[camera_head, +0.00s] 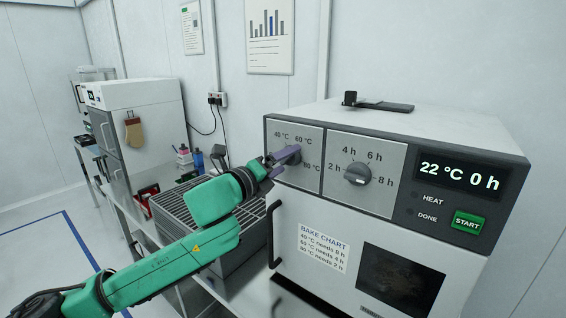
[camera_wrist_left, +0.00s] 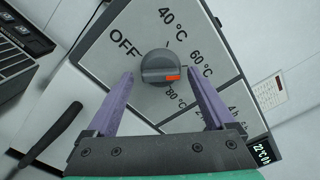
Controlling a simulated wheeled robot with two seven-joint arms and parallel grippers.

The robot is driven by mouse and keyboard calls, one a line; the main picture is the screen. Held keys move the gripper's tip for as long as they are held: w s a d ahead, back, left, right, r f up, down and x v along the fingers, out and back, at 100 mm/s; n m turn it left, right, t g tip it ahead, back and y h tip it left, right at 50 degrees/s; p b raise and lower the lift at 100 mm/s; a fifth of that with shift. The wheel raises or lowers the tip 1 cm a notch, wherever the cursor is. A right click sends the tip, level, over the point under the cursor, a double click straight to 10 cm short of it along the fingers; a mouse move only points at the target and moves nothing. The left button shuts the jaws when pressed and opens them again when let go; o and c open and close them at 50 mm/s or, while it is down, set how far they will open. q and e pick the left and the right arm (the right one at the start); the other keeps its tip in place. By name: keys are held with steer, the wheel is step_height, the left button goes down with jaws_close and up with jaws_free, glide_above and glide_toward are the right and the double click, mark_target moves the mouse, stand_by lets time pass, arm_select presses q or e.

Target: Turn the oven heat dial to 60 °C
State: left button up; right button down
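The oven heat dial (camera_wrist_left: 160,67) is a dark grey knob on a light panel, marked OFF, 40 °C, 60 °C and 80 °C. Its orange mark sits on the lower right in the left wrist view, on the side between the 60 °C and 80 °C labels; I cannot tell the exact setting. My left gripper (camera_wrist_left: 160,76) is open, with its two purple fingers on either side of the dial in that view. I cannot tell whether they touch it. In the head view my left gripper (camera_head: 284,158) hides most of the dial. My right gripper is not in view.
The oven (camera_head: 420,130) also has a time dial (camera_head: 357,174), a display (camera_head: 458,176) reading 22 °C 0 h and a green START button (camera_head: 468,223). A door handle (camera_head: 272,235) sticks out below the heat panel. A grey rack (camera_head: 185,215) stands left of the oven.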

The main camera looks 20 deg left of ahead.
arm_select(q)
steer(key=b+v, duration=0.9)
steer(key=v, duration=0.5)
steer(key=shift+s, duration=0.3)
